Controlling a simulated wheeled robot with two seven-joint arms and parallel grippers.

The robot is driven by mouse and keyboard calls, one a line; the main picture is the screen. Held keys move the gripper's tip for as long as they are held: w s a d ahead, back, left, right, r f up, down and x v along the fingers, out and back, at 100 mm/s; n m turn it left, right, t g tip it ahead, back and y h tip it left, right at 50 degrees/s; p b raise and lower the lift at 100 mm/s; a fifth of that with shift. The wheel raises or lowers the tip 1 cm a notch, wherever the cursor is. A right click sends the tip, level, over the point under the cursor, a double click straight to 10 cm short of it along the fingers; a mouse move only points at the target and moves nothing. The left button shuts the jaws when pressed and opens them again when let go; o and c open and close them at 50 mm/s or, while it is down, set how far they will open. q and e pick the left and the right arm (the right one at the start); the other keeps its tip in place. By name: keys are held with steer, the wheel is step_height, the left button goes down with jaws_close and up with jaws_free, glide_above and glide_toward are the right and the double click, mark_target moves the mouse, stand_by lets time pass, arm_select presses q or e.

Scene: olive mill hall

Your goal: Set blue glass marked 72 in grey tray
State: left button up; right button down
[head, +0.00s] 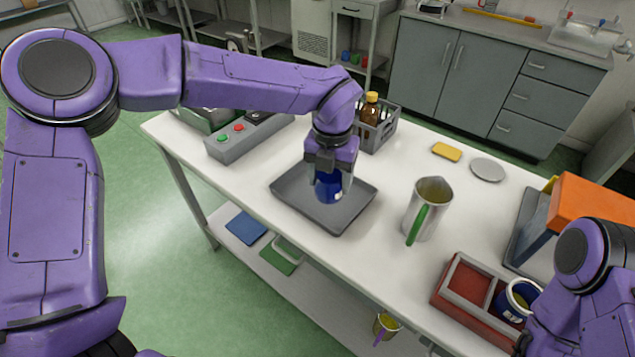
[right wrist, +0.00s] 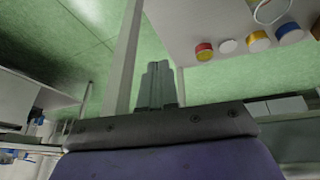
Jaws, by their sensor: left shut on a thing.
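My left gripper (head: 329,170) is shut on a blue glass (head: 328,189), upright above the inside of the grey tray (head: 352,216). I cannot tell whether the glass touches the tray floor. Its number cannot be read. The tray is otherwise empty and lies on the white table. A second blue glass (head: 514,304) with a white label stands in a red divided box at the lower right. My right gripper (right wrist: 158,88) shows in the right wrist view with its fingers together and nothing between them. In the head view it is hidden behind my right arm.
A metal jug (head: 427,211) with a green handle stands right of the tray. A grey crate (head: 388,127) with a brown bottle (head: 370,107) stands behind it. A button box (head: 245,135) is at the back left. The red box (head: 466,281) and an orange-topped object (head: 592,206) fill the right end.

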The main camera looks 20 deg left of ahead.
arm_select(q)
steer(key=w+a+f, duration=0.1)
steer(key=f, duration=0.1)
steer(key=w+a+f+p, duration=0.1)
steer(key=w+a+f, duration=0.1)
steer(key=w+a+f+p, duration=0.1)
steer(key=w+f, duration=0.1)
steer(key=shift+w+a+f, duration=0.1)
steer(key=shift+a+f, duration=0.1)
steer(key=shift+a, duration=0.1)
step_height(320, 180, down, 3)
steer(key=shift+w+a+r+p, duration=0.1)
steer(key=shift+w+a+p, duration=0.05)
steer(key=shift+p, duration=0.45)
steer(key=shift+f, duration=0.4)
steer(key=shift+f, duration=0.1)
